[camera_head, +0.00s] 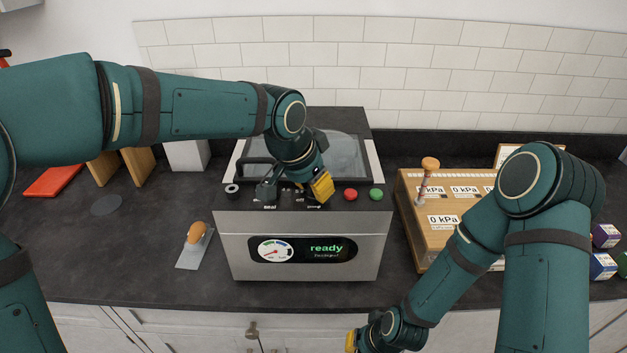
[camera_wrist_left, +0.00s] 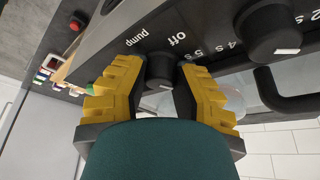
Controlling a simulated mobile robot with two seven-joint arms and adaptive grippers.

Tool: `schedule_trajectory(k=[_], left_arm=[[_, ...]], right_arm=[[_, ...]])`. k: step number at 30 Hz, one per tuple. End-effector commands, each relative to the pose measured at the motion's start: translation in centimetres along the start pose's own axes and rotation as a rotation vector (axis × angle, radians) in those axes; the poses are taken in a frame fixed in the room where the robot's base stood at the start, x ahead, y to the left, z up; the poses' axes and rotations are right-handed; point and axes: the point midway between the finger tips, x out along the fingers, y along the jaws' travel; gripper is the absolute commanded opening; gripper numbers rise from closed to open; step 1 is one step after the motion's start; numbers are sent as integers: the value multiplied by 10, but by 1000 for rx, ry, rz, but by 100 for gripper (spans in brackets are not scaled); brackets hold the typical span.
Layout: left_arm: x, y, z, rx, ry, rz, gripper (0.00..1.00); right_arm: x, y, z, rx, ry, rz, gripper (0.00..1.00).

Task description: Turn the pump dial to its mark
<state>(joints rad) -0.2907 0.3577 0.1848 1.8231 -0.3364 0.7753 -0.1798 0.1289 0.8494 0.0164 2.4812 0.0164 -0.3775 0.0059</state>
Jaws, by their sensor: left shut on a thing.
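The pump dial (camera_wrist_left: 160,74) is a black knob on the dark control strip, with the words "off" and "pump" printed beside it. A pale mark shows near its lower edge in the left wrist view. My left gripper (camera_wrist_left: 162,68) has its yellow fingers on both sides of this knob, shut on it. In the head view my left gripper (camera_head: 312,190) comes down onto the strip of the steel machine (camera_head: 228,245) and hides the dial. My right gripper (camera_head: 352,341) is low at the bottom edge, away from the machine; its opening cannot be made out.
A second black knob (camera_wrist_left: 268,30) sits close by. Red (camera_head: 350,194) and green (camera_head: 376,194) buttons are right of my left gripper. The display (camera_head: 326,248) reads "ready". A wooden gauge box (camera_head: 410,185) stands right; an orange-handled scraper (camera_head: 197,235) lies left.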

Motion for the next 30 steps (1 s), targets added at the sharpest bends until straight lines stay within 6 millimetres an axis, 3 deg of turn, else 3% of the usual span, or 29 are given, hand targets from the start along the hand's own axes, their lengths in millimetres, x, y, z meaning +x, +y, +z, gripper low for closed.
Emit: schedule_trajectory(k=[16,17,19,30], left_arm=[[3,1,2,23,-8,14,0],[3,1,2,23,-8,14,37],[3,1,2,23,-7,13,60],[1,0,1,22,-2,11,60]], right_arm=[[-2,-1,0,0,-1,-1,0],[-2,0,0,0,-1,-1,0],[-2,0,0,0,-1,-1,0],[-2,-1,0,0,-1,-1,0]])
